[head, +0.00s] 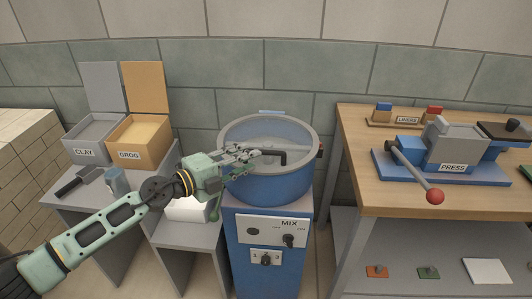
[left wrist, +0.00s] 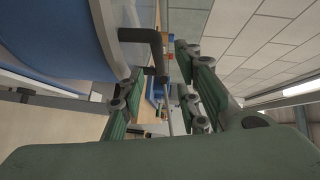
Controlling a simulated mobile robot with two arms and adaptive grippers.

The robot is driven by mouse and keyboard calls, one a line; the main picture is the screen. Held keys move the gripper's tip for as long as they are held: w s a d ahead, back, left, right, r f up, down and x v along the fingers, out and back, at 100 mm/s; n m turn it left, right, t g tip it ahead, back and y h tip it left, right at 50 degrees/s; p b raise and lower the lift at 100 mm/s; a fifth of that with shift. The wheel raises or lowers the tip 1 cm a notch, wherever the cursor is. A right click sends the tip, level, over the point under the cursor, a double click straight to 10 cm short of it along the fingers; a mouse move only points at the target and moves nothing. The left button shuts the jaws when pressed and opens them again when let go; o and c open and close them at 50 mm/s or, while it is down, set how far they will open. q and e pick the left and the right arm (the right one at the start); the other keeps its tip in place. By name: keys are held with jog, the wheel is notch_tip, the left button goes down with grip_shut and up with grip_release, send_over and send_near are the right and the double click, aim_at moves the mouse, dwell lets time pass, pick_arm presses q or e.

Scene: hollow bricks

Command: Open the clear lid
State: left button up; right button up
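The clear lid (head: 262,132) lies closed over the top of the blue mixer drum (head: 266,183). Its black handle (head: 273,153) sticks up at the front of the lid. My left gripper (head: 245,152) is at the handle's left end, over the drum's rim. In the left wrist view the black handle (left wrist: 147,36) reaches between the two spread fingers of the left gripper (left wrist: 160,75), with a gap to each side. The fingers are open and do not grip it. My right gripper is not in view.
The mixer's MIX panel (head: 272,231) with knobs is below the drum. CLAY (head: 85,153) and GROG (head: 129,155) bins stand open on the left bench. A wooden table (head: 362,196) with a blue press (head: 391,174) is at the right. The wall is close behind.

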aim_at(266, 152)
pick_arm(q)
jog(key=x, duration=0.7)
jog(key=shift+w+d+f+b, duration=0.2)
jog(key=shift+w+b, duration=0.1)
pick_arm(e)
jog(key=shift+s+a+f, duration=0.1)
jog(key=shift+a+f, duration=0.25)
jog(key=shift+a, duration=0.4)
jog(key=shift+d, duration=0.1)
pick_arm(q)
grip_shut()
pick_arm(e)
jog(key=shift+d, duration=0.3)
